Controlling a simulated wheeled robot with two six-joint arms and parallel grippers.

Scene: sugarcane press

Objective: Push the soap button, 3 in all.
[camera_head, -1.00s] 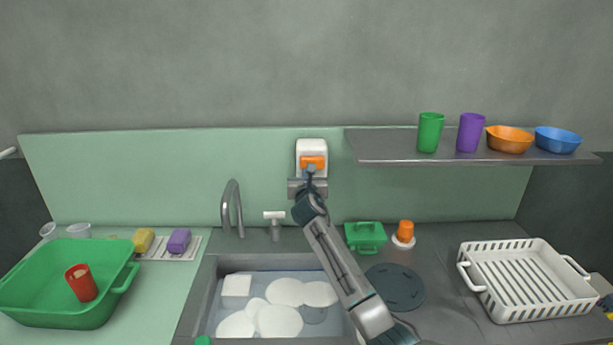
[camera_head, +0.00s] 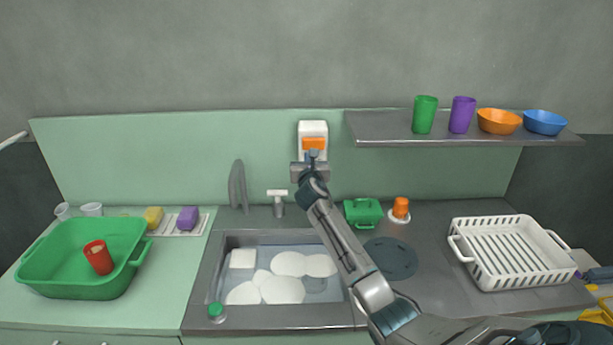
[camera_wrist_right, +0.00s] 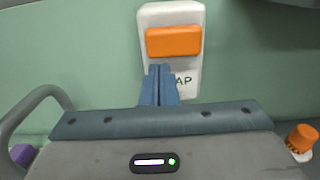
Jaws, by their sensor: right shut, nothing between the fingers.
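The soap dispenser (camera_head: 305,130) is a white box on the green back wall, above the sink, with an orange button (camera_head: 313,143) on its front. In the right wrist view the dispenser (camera_wrist_right: 172,15) and its orange button (camera_wrist_right: 173,41) show large, with dark lettering partly hidden by my fingers. My right gripper (camera_head: 313,154) is shut and empty, its fingertips at the button's lower edge. In the right wrist view its blue fingertips (camera_wrist_right: 160,68) sit together just below the button; I cannot tell whether they touch the dispenser. My left gripper is not in view.
A metal shelf (camera_head: 450,141) with cups and bowls juts out to the right of the dispenser. The wall left of the dispenser is clear.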

